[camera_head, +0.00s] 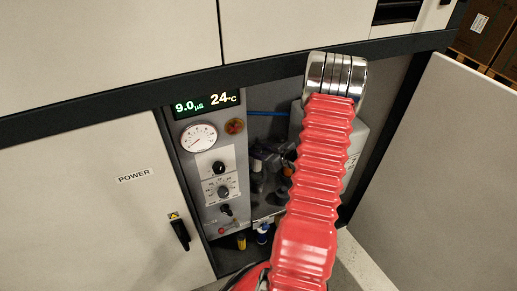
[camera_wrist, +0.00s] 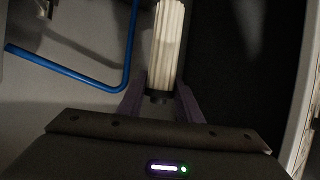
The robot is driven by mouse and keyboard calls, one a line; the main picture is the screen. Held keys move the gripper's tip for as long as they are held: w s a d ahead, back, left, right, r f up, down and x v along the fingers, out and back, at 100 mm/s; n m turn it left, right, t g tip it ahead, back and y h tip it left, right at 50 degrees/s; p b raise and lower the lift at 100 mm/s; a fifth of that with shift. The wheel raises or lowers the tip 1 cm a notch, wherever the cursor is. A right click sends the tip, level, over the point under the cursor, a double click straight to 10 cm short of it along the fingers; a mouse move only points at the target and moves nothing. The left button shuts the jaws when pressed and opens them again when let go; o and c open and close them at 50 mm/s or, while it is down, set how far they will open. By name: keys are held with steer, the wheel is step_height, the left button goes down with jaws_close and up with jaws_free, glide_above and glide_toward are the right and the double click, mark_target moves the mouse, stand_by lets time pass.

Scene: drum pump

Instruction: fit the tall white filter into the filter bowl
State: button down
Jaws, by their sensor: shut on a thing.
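The tall white filter (camera_wrist: 167,45) is pleated and has a dark lower end. It stands up between the two fingers of my gripper (camera_wrist: 161,88) in the wrist view. The gripper is shut on its lower end. The filter's top runs out of the wrist picture. In the head view my red arm hides the gripper and the filter. I cannot make out the filter bowl in either view.
The open cabinet holds a grey control panel (camera_head: 215,180) with a round gauge (camera_head: 199,138) and knobs. Dark fittings (camera_head: 268,165) sit beside it. A blue pipe (camera_wrist: 125,55) runs left of the filter. The cabinet door (camera_head: 440,180) stands open at right.

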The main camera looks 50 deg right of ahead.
mark_target(260, 171)
steer(key=shift+f, duration=6.1)
steer(key=shift+s, duration=0.1)
steer(key=c, duration=1.2)
jaws_free()
steer(key=v, duration=1.3)
steer(key=shift+s, duration=0.35)
